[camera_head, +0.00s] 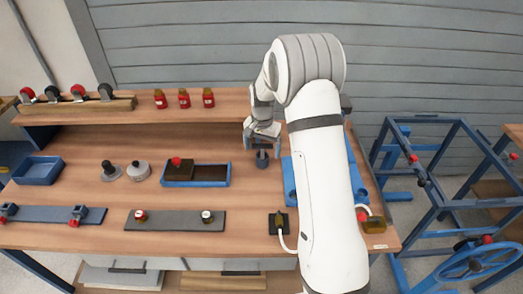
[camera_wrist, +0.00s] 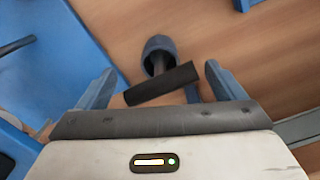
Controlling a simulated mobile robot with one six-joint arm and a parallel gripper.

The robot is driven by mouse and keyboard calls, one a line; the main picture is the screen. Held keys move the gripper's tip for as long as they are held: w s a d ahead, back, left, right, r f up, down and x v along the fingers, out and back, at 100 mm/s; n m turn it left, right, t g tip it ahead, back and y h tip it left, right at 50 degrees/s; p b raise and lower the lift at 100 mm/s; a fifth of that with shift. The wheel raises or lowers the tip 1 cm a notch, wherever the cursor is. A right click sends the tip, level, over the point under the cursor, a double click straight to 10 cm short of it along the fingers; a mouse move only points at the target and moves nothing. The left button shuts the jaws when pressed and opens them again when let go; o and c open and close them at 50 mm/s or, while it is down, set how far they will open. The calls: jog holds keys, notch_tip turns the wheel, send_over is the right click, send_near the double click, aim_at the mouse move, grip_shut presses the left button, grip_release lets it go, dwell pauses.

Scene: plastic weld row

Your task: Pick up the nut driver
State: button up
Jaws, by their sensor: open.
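What looks like the nut driver has a dark bar-shaped handle (camera_wrist: 162,84) and a short grey shaft that runs into a round blue-grey cup (camera_wrist: 158,46) on the wooden bench. In the head view the dark cup (camera_head: 262,160) stands just below my gripper (camera_head: 262,139). My gripper (camera_wrist: 160,72) is open, and in the wrist view the handle lies slantwise between its two blue fingers. I see gaps at both ends of the handle. I cannot tell its exact height relative to the fingertips.
A blue tray (camera_head: 198,184) with a dark block stands left of the cup. A blue fixture (camera_head: 289,180) stands close on the right, partly behind my arm. Two grey-based knobs (camera_head: 138,171) stand farther left. Red bottles (camera_head: 184,98) line the shelf behind.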

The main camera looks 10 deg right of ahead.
notch_tip(320, 180, down, 2)
jog(key=c, duration=1.1)
